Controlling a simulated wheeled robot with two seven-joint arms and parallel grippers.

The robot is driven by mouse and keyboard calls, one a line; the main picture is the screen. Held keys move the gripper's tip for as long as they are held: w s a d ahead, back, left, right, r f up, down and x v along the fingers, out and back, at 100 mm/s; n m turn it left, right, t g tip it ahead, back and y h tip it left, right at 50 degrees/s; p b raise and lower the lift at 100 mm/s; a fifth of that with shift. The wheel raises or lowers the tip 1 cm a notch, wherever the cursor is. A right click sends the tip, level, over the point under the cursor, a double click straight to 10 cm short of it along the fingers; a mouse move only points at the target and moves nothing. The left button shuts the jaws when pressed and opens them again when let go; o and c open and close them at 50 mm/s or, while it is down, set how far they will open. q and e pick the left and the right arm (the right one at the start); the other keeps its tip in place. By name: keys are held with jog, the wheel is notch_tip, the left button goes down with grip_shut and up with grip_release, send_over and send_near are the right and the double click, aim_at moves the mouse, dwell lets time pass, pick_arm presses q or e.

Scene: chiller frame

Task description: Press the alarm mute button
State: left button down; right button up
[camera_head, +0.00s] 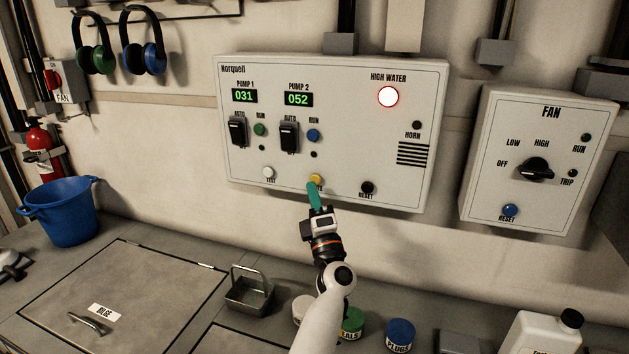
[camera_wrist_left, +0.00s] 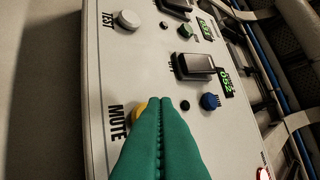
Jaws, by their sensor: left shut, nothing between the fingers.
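The yellow mute button (camera_head: 316,179) is on the lower edge of the white Norquell panel (camera_head: 340,160), between the white test button (camera_head: 268,173) and the black reset button (camera_head: 367,187). My left gripper (camera_head: 313,187) has green fingers, shut and empty, with their tips at the mute button. In the left wrist view the closed fingertips (camera_wrist_left: 156,103) cover most of the yellow button (camera_wrist_left: 139,111), beside the word MUTE. I cannot tell whether they touch it or whether it is pushed in. The round high water lamp (camera_head: 388,97) is lit white with a red rim. My right gripper is not in view.
A fan panel (camera_head: 495,150) with a knob and blue reset button is on the right. Below are a metal basket (camera_head: 249,296), small lidded jars, including a blue one (camera_head: 400,335), and a white jug (camera_head: 535,335). A blue bucket (camera_head: 62,212) stands at left.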

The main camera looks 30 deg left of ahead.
pick_arm(q)
jog(key=s+p, duration=0.1)
jog(key=s, duration=0.1)
jog(key=s+d+p, duration=0.1)
jog(key=s, duration=0.2)
jog(key=shift+d, duration=0.15)
dwell(0.9)
